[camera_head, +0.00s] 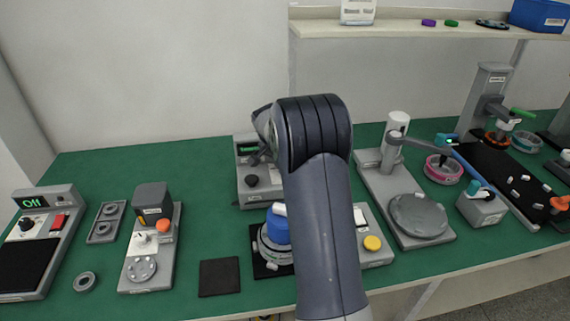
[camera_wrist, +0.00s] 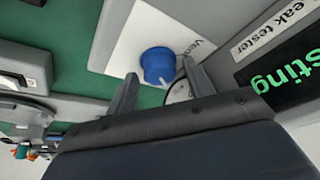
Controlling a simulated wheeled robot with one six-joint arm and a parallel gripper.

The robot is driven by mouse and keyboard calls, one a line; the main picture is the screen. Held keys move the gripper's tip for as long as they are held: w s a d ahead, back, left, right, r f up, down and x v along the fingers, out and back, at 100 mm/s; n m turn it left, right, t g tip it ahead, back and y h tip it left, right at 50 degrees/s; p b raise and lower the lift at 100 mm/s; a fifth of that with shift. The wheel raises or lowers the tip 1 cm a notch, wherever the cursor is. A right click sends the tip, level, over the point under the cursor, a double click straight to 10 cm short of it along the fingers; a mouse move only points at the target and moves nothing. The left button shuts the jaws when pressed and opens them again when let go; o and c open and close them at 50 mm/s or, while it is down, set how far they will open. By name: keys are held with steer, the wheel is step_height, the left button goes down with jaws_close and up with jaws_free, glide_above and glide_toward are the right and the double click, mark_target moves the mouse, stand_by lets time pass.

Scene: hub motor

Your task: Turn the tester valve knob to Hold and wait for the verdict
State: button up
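The leak tester (camera_head: 247,152) is a grey box with a green-lit display, left of my arm in the head view. In the wrist view its dark display (camera_wrist: 285,75) shows green letters ending in "sting". The blue valve knob (camera_wrist: 157,62) sits on a white plate (camera_wrist: 137,28), with a partly visible label that seems to read "Vent". A pale mark shows at the knob's lower edge. My gripper (camera_wrist: 160,75) is open, its two fingertips either side of the knob's near end, with gaps visible. A round dial (camera_wrist: 178,92) is partly hidden behind the right finger. In the head view my arm hides the gripper.
A hub part with a blue top (camera_head: 277,228) stands on a black pad in front of the tester. A yellow button (camera_head: 372,243) is right of my arm. A grey stand with a round plate (camera_head: 418,215) is further right. Green mat is clear at the back left.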

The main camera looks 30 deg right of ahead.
steer(key=shift+o, duration=0.3)
steer(key=v, duration=1)
steer(key=shift+a+r, duration=0.2)
steer(key=shift+r, duration=0.15)
steer(key=shift+s, duration=0.15)
steer(key=d+f+n+p, duration=0.1)
steer(key=f+n+p, duration=0.1)
steer(key=f, duration=0.1)
steer(key=w+d+f+n+t+y+p, duration=0.1)
steer(key=f+n+p, duration=0.1)
steer(key=f+p, duration=0.1)
steer(key=w+d+f+n+p, duration=0.1)
steer(key=d+f+n+p, duration=0.1)
steer(key=f+p, duration=0.1)
steer(key=shift+w+f+t+y, duration=0.15)
steer(key=shift+f+t+y, duration=0.15)
steer(key=shift+f, duration=0.3)
